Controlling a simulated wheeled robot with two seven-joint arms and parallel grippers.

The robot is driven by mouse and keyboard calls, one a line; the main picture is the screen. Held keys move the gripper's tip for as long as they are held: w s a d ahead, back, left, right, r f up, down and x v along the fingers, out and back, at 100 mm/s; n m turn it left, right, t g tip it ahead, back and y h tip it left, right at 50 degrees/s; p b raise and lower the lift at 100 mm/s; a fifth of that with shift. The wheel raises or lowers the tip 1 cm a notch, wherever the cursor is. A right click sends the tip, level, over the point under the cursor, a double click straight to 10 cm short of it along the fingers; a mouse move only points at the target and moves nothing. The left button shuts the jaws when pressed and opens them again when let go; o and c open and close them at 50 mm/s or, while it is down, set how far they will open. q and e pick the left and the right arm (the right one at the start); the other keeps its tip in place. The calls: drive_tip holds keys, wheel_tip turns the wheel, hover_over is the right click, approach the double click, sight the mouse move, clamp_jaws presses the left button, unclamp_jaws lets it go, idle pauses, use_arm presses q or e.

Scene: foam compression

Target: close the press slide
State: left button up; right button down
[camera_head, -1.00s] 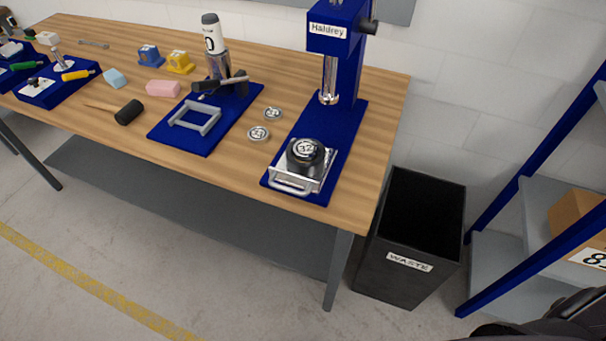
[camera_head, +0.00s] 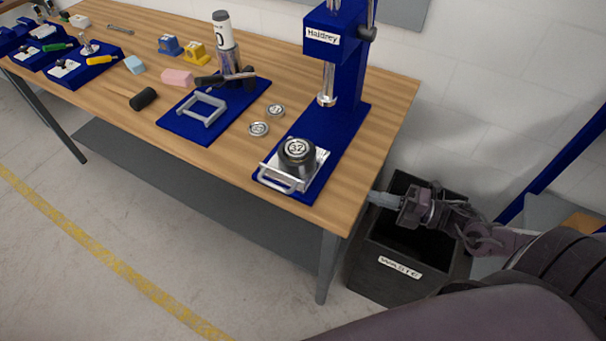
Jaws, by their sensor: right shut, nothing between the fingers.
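The blue press (camera_head: 345,75), labelled Haldrey, stands at the right end of the bench. Its silver slide (camera_head: 311,171) sits at the front of the blue base, out from under the press ram (camera_head: 327,86). A dark round weight (camera_head: 297,153) marked 32 rests on the slide. The slide's handle (camera_head: 276,178) faces the bench's front edge. My right gripper (camera_head: 372,197) is shut and empty, right of the slide, beside the bench's right edge and over the waste bin. My left gripper is not in view.
The black waste bin (camera_head: 397,267) stands right of the bench. A second blue base (camera_head: 190,124) with a grey frame (camera_head: 202,109) lies left of the press. Two metal discs (camera_head: 258,129) lie between them. Foam blocks and tools lie farther left.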

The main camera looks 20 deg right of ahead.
sight(326, 150)
drive_tip(key=p+x, duration=0.3)
drive_tip(key=x, duration=1.4)
drive_tip(key=shift+w+a, duration=0.1)
drive_tip(key=shift+w, duration=0.3)
drive_tip(key=shift+w+a, duration=0.35)
drive_tip(key=shift+a, duration=0.05)
drive_tip(key=shift+d, duration=0.1)
drive_tip(key=w+d+b, duration=0.2)
drive_tip(key=d+b, duration=0.1)
drive_tip(key=w+d+b, duration=0.2)
drive_tip(key=d+b, duration=0.1)
drive_tip(key=b, duration=0.1)
drive_tip(key=w+d+f+b, duration=0.1)
drive_tip(key=w+d+b, duration=0.2)
drive_tip(key=shift+w+d+b, duration=0.1)
drive_tip(key=shift+b, duration=0.2)
drive_tip(key=w+d+b, duration=0.3)
drive_tip(key=d, duration=0.1)
drive_tip(key=shift+r, duration=0.3)
drive_tip(key=shift+w+d+r+b, duration=0.1)
drive_tip(key=shift+w+d+b, duration=0.2)
drive_tip(key=shift+d+b, duration=0.15)
drive_tip(key=shift+r, duration=0.25)
